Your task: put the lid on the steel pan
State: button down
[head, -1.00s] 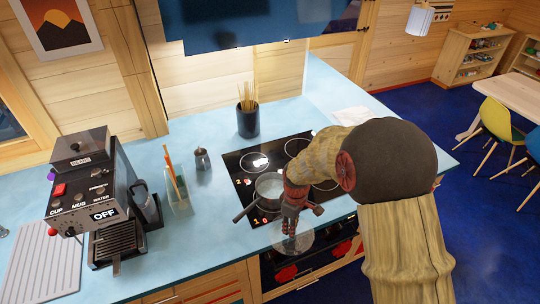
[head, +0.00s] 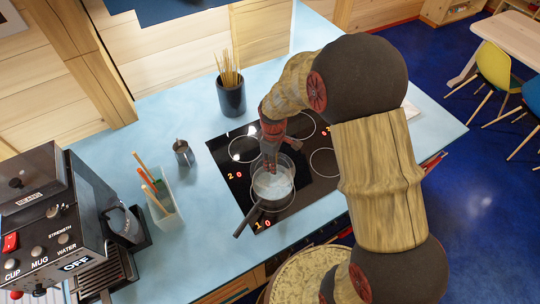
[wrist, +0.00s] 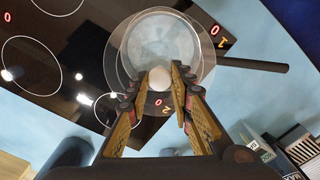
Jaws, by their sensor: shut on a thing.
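The steel pan (head: 271,203) stands on the black hob, its dark handle pointing to the lower left in the head view. In the wrist view its handle (wrist: 252,64) points right. The clear glass lid (wrist: 117,55) is over the pan, roughly level with its rim and slightly offset from it in the wrist view. My gripper (head: 271,166) is above the pan, shut on the lid's pale round knob (wrist: 160,78). I cannot tell whether the lid touches the rim. In the head view the knob is hidden by my fingers.
The hob (head: 316,184) has free rings beside the pan. A dark utensil pot (head: 231,98), a small metal jug (head: 183,154) and a clear holder with sticks (head: 163,208) stand on the blue counter. A coffee machine (head: 50,220) is at the left.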

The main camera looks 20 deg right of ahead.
jog(key=shift+s+r, duration=0.1)
jog(key=shift+s, duration=0.05)
jog(key=shift+f, duration=0.2)
notch_tip(320, 180, down, 7)
jog(key=b, duration=0.4)
jog(key=shift+b, duration=0.35)
jog(key=shift+f, duration=0.2)
dwell(0.5)
jog(key=c, duration=1.5)
grip_release()
jog(key=shift+o, duration=0.5)
jog(key=o, duration=0.4)
